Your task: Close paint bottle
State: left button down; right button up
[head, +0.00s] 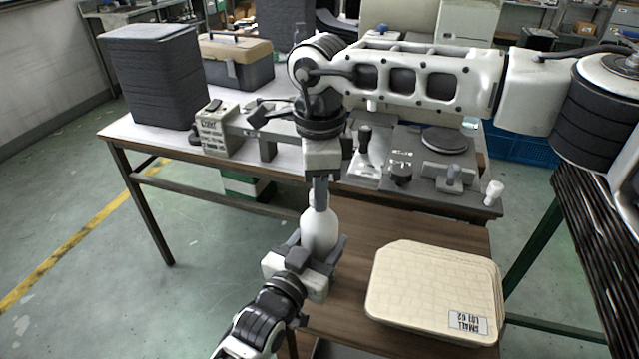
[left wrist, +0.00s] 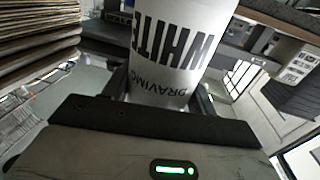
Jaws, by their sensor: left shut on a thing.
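A white paint bottle (head: 319,232) stands upright above the front edge of the brown lower table. In the left wrist view the bottle (left wrist: 168,50) fills the top middle, with the word WHITE on it upside down. My left gripper (head: 318,252) is shut around its lower body. My right gripper (head: 320,200) points straight down, its fingers at the top of the bottle. The fingers look edge-on and cover the neck, so I cannot tell whether a cap is between them.
Beige tray panels (head: 430,285) lie stacked on the brown table, right of the bottle. Behind stands a grey bench device (head: 425,155) with levers and knobs. A dark stack (head: 155,80) and a beige-lidded toolbox (head: 236,60) stand on the white table at the back left.

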grip_shut()
jog(key=m, duration=0.8)
jog(key=o, duration=0.9)
grip_release()
jog(key=shift+o, duration=0.2)
notch_tip(320, 180, up, 12)
